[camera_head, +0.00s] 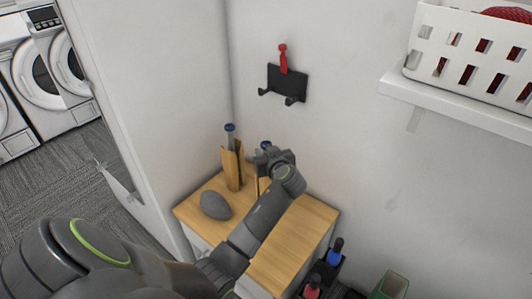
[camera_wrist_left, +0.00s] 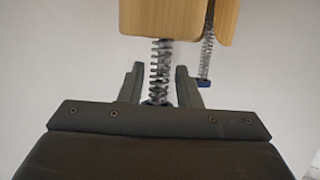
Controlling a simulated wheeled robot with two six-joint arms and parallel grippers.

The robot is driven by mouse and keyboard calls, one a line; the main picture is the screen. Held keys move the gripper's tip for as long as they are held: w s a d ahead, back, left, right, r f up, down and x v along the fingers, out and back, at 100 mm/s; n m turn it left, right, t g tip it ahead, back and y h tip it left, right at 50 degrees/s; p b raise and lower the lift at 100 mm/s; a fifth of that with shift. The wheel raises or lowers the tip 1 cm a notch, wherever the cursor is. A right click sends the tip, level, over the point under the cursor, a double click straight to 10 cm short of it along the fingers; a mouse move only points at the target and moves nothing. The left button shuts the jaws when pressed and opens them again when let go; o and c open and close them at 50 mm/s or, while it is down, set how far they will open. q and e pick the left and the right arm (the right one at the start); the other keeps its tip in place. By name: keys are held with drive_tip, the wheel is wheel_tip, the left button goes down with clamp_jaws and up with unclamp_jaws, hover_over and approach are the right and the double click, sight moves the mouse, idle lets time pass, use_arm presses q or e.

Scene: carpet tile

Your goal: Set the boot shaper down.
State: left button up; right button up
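A wooden boot shaper with a spring and a blue knob (camera_head: 265,145) is at my left gripper (camera_head: 262,160), over the back of the wooden-topped cabinet (camera_head: 290,247). In the left wrist view its spring (camera_wrist_left: 160,65) runs between the fingers of my left gripper (camera_wrist_left: 159,70), below a wooden block (camera_wrist_left: 175,18). Gaps show between spring and fingers, and the knob is mostly hidden, so I cannot tell if the fingers press on it. My arm hides the shaper's base. A similar shaper (camera_head: 233,168) stands to the left. My right gripper is out of view.
A grey rounded object (camera_head: 215,205) lies on the cabinet's left part. A wall hook rack (camera_head: 288,83) hangs above. A white basket (camera_head: 475,60) sits on the shelf (camera_head: 460,108) at upper right. Bottles (camera_head: 335,250) stand right of the cabinet, whose right front top is clear.

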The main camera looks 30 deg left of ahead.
use_arm(q)
drive_tip(key=shift+o, duration=0.7)
drive_tip(key=shift+r, duration=0.1)
drive_tip(key=shift+s+d, duration=0.2)
drive_tip(key=shift+d, duration=0.1)
drive_tip(key=v, duration=0.7)
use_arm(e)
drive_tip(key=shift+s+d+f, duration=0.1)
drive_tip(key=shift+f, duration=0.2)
use_arm(q)
drive_tip(key=shift+a+r, duration=0.1)
